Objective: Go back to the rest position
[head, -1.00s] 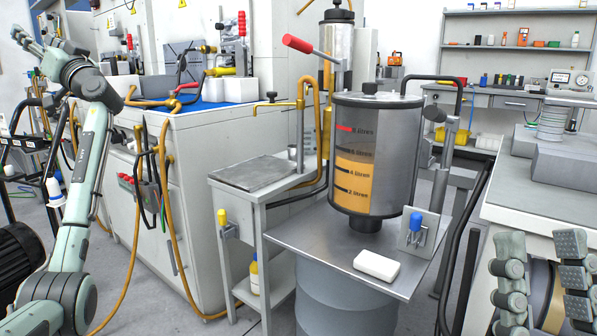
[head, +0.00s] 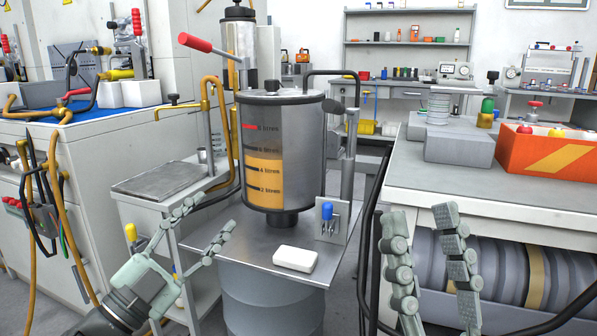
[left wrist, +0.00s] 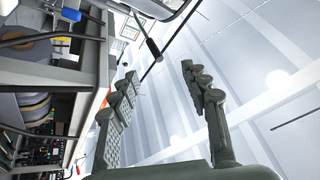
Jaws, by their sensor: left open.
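My left gripper (head: 209,216) is at the lower left of the head view, in front of the small side table. Its two fingers are spread and nothing is between them. In the left wrist view its fingers (left wrist: 160,78) stand apart, with ceiling and wall behind. My right gripper (head: 416,213) stands upright at the lower right of the head view, in front of the grey workbench. Its two fingers are apart and empty. Most of the right arm is out of view.
A metal tank with orange liquid (head: 281,150) stands on a steel table (head: 225,240) with a white block (head: 295,259). The workbench (head: 450,185) at right carries an orange box (head: 550,152). Hoses (head: 62,215) hang at the left.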

